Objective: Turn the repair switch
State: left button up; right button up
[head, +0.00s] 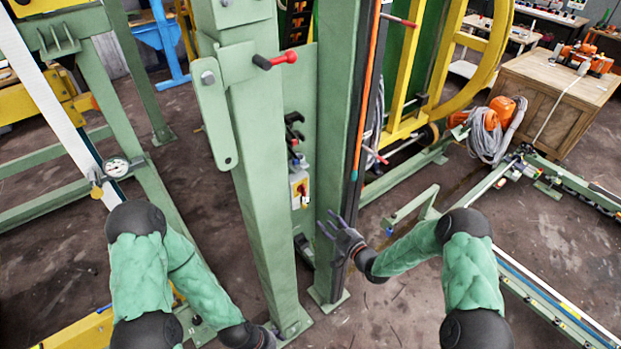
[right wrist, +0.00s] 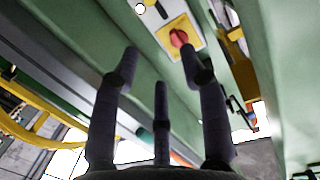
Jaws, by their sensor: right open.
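The repair switch (head: 300,188) is a small box with a yellow plate and a red knob. It is mounted low between two green posts. In the right wrist view its red knob (right wrist: 178,38) shows on the yellow plate, beyond the fingertips. My right gripper (head: 328,226) is open and empty, below and to the right of the switch in the head view. Its dark fingers (right wrist: 160,75) are spread in the right wrist view, apart from the knob. My left gripper (head: 268,338) is at the bottom, by the foot of the near post, mostly hidden; its fingers are not clear.
A near green post (head: 250,150) and a second green post (head: 345,110) stand on either side of the switch. A red-tipped lever (head: 288,58) juts out above. A wooden cabinet (head: 545,100) stands at the right. Floor (head: 400,310) is visible between the machine frames.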

aim_at(303, 190)
pick_arm(q)
jog(key=shift+d+r+p, duration=0.25)
jog(key=shift+r+p, duration=0.55)
jog(key=shift+r, duration=0.45)
pick_arm(e)
jog(key=w+a+r+n+y, duration=0.1)
jog(key=w+a+r, duration=0.3)
jog(key=w, duration=0.6)
jog(key=a, duration=0.2)
jog(key=shift+a, duration=0.4)
grip_shut()
